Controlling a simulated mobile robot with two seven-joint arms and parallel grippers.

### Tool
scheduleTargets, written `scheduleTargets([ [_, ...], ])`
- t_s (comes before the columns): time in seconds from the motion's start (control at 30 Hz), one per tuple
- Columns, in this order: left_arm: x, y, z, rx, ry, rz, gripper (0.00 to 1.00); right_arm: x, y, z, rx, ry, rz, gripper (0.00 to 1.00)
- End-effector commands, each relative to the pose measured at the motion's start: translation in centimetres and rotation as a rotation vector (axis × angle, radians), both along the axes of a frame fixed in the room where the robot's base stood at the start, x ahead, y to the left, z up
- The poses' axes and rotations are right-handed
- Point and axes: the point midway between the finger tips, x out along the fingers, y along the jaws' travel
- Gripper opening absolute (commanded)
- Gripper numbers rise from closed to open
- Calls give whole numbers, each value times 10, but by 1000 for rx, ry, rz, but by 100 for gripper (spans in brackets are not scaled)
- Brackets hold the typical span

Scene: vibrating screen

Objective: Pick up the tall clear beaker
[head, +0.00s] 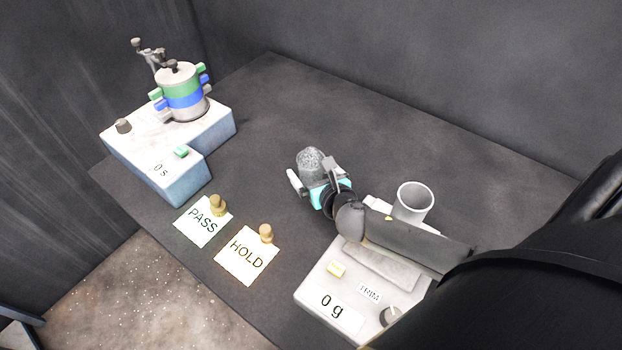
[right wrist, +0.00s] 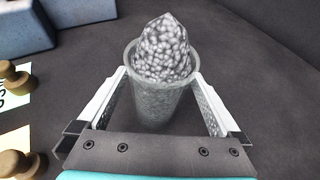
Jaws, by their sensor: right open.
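The tall clear beaker (head: 309,162) stands on the dark table, heaped with grey granules. In the right wrist view the beaker (right wrist: 160,104) stands upright between the two fingers. My right gripper (head: 312,182) reaches it from the right. In the right wrist view the right gripper (right wrist: 160,100) is open, with one finger on each side of the beaker. The left finger lies close to the beaker wall; I cannot tell whether either finger touches it. My left gripper is not in view.
A scale (head: 318,292) reading 0 g lies under my right arm, with a white cup (head: 414,200) behind it. PASS (head: 195,228) and HOLD (head: 246,262) cards with brass knobs lie at the front. The screen machine (head: 125,155) stands at the left. The table's back is clear.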

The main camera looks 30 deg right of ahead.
Motion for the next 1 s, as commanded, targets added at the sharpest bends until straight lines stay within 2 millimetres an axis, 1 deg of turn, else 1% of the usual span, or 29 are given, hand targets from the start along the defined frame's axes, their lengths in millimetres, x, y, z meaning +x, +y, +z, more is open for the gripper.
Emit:
scheduleTargets([
  [0.03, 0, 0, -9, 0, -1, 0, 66, 7, 1, -6, 0, -3, 0, 100],
  [0.2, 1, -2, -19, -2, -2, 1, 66, 22, -2, -12, -1, -1, 0, 100],
  [0.33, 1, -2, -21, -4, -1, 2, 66, 27, -2, -13, 0, 1, 0, 100],
  [0.57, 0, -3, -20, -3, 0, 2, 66, 27, -2, -12, -1, 1, 0, 99],
  [1.0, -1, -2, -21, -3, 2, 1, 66, 27, -2, -12, -1, 1, 0, 49],
])
